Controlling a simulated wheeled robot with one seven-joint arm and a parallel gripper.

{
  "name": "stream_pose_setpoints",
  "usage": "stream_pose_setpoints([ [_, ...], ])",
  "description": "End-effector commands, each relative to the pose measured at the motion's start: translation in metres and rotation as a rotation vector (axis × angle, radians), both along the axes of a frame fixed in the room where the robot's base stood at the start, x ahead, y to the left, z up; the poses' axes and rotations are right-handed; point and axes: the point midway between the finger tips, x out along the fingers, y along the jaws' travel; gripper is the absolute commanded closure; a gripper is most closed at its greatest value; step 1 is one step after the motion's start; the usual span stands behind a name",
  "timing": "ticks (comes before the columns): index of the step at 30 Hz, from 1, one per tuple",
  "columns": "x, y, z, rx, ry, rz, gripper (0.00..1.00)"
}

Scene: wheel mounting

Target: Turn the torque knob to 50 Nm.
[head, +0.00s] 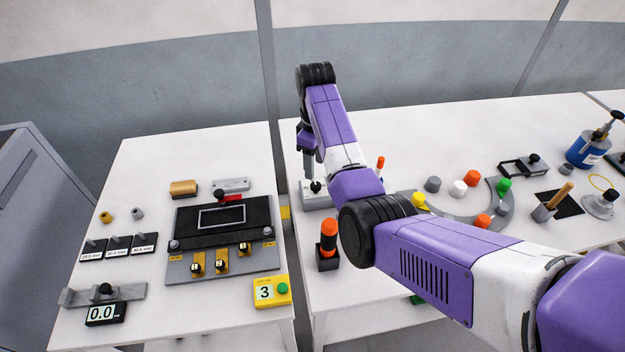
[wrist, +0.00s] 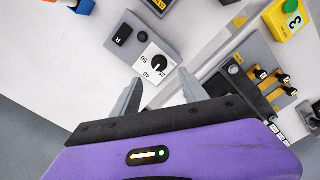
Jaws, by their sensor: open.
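The torque knob (wrist: 159,63) is a small black knob on a white dial plate of a grey box (wrist: 172,50). The numbers 40 and 50 show on the left of the dial; which number the knob points at is too small to tell. In the head view the knob (head: 316,187) sits on its grey box (head: 318,202) near the left edge of the right table. My gripper (wrist: 158,76) is open, its two fingers apart on the near side of the knob, with nothing between them. In the head view my gripper (head: 309,168) hangs pointing down just above the box.
A black switch marked R (wrist: 121,35) is on the same box. An orange-topped black holder (head: 328,245) and an orange stick (head: 380,165) stand nearby. A gap separates this table from the left one, which bears a black-screened panel (head: 222,217) and a yellow box (head: 271,291).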

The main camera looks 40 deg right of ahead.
Motion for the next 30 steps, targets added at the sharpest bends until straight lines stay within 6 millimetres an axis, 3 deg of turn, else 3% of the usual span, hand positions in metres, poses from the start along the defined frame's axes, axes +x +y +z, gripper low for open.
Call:
stream_pose_setpoints([
  [13,0.000,0.000,-0.062,0.000,0.000,-0.002,0.49],
  [26,0.000,0.000,-0.073,-0.002,-0.004,-0.002,0.49],
  [30,0.000,0.000,-0.073,-0.002,-0.004,-0.002,0.76],
])
